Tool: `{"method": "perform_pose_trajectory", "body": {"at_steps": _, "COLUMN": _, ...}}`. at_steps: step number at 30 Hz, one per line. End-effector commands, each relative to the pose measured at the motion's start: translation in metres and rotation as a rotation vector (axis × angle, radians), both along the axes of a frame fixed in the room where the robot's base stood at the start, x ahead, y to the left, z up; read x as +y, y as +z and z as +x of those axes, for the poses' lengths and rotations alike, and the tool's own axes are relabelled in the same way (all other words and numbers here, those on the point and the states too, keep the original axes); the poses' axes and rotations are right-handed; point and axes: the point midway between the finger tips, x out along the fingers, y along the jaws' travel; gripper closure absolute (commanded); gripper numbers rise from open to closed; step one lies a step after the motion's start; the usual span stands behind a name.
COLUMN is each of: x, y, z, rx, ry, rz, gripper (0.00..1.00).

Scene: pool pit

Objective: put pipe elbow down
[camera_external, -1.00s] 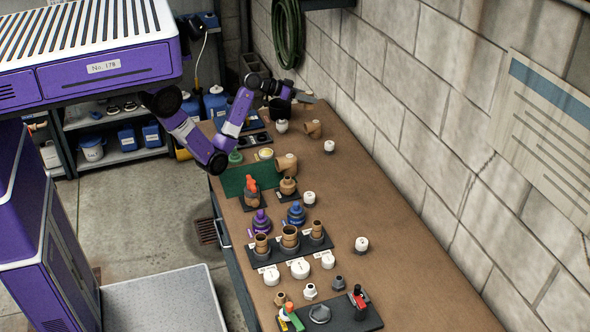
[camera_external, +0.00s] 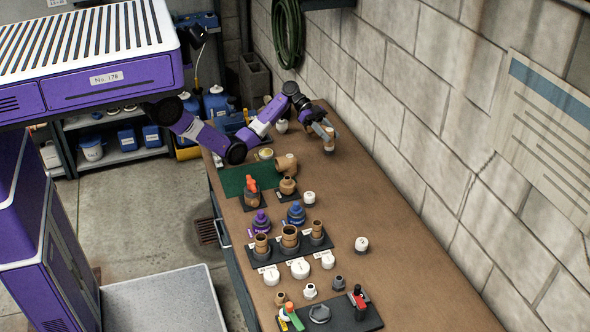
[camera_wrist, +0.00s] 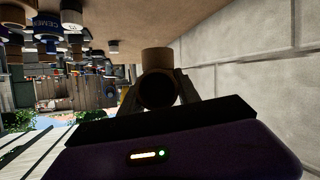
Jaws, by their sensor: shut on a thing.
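My gripper (camera_external: 324,131) is over the far right part of the workbench (camera_external: 400,270), near the block wall. It is shut on a tan pipe elbow (camera_external: 329,144). In the wrist view the elbow (camera_wrist: 157,62) sits between the two dark fingers, with one round dark opening facing the camera and its other end pointing toward the bench. I cannot tell whether that end touches the bench top. A second tan elbow-shaped fitting (camera_external: 286,164) lies by the green mat (camera_external: 236,178), apart from my gripper.
A white-capped fitting (camera_external: 309,198) and another (camera_external: 362,244) stand on the bench. A dark rack with tan pipe pieces (camera_external: 290,238), purple (camera_external: 260,222) and blue fittings (camera_external: 296,214) are nearer the front. The block wall (camera_external: 430,110) borders the right side. Right-front bench surface is clear.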

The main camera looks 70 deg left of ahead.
Motion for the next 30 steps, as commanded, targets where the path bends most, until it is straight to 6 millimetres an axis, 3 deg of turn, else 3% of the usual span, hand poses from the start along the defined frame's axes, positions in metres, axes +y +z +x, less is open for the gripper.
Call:
{"method": "perform_pose_trajectory", "body": {"at_steps": 6, "x": 0.000, "y": -0.053, "z": -0.001, "rx": 0.005, "ry": 0.001, "rz": -0.002, "gripper": 1.00}}
{"method": "perform_pose_trajectory", "body": {"at_steps": 10, "x": 0.000, "y": -0.077, "z": 0.000, "rx": 0.004, "ry": 0.001, "rz": 0.000, "gripper": 1.00}}
{"method": "perform_pose_trajectory", "body": {"at_steps": 17, "x": 0.000, "y": -0.096, "z": 0.000, "rx": 0.000, "ry": 0.002, "rz": 0.000, "gripper": 1.00}}
{"method": "perform_pose_trajectory", "body": {"at_steps": 24, "x": 0.000, "y": -0.128, "z": 0.000, "rx": 0.001, "ry": 0.002, "rz": 0.000, "gripper": 1.00}}
{"method": "perform_pose_trajectory", "body": {"at_steps": 30, "x": 0.000, "y": -0.135, "z": 0.001, "rx": -0.001, "ry": 0.001, "rz": 0.001, "gripper": 1.00}}
